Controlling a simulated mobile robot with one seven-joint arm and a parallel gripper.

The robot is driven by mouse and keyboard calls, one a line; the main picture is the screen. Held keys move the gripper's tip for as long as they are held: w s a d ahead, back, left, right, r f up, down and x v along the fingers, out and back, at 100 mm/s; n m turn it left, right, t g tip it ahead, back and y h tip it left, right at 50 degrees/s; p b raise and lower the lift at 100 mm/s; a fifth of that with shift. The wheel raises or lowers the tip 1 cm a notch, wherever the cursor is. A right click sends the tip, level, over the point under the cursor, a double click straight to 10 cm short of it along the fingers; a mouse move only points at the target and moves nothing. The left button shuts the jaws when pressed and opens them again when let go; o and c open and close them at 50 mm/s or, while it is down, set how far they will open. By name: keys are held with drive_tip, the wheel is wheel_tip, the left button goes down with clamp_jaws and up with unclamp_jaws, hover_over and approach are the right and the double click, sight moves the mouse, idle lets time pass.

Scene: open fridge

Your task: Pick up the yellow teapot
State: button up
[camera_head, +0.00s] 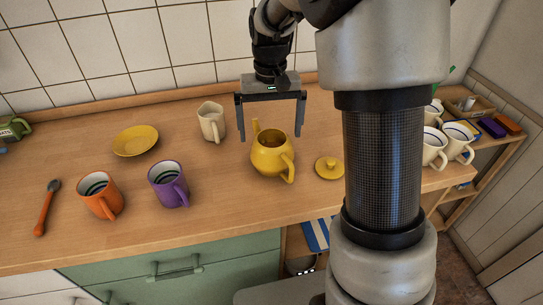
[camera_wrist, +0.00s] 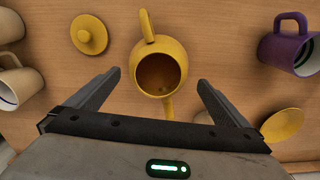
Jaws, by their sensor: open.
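The yellow teapot (camera_head: 272,157) stands upright and lidless on the wooden counter in the head view. Its spout points up and its handle is at the lower right. In the wrist view the teapot (camera_wrist: 158,68) is seen from above, its open top showing, with the handle at the top and the spout toward my gripper. My gripper (camera_head: 271,120) is open and empty, above the teapot's far side. In the wrist view its two fingers (camera_wrist: 160,82) lie on either side of the spout end, with gaps to both sides. The yellow lid (camera_head: 329,168) lies to the teapot's right.
A cream pitcher (camera_head: 212,122), purple mug (camera_head: 168,184), orange mug (camera_head: 100,195), yellow saucer (camera_head: 135,141) and orange spoon (camera_head: 47,207) are to the left. Several cream mugs (camera_head: 433,147) stand at the right, behind my column. A tiled wall (camera_head: 130,47) backs the counter.

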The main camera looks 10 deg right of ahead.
drive_tip(key=f, duration=0.7)
drive_tip(key=shift+s+d+f+b, duration=0.1)
drive_tip(key=shift+d+f+b, duration=0.1)
drive_tip(key=shift+f+b, duration=0.2)
drive_tip(key=shift+r, duration=0.15)
drive_tip(key=c, duration=1.6)
wheel_tip(320, 180, up, 10)
drive_tip(key=shift+p, duration=0.6)
drive_tip(key=shift+a, duration=0.15)
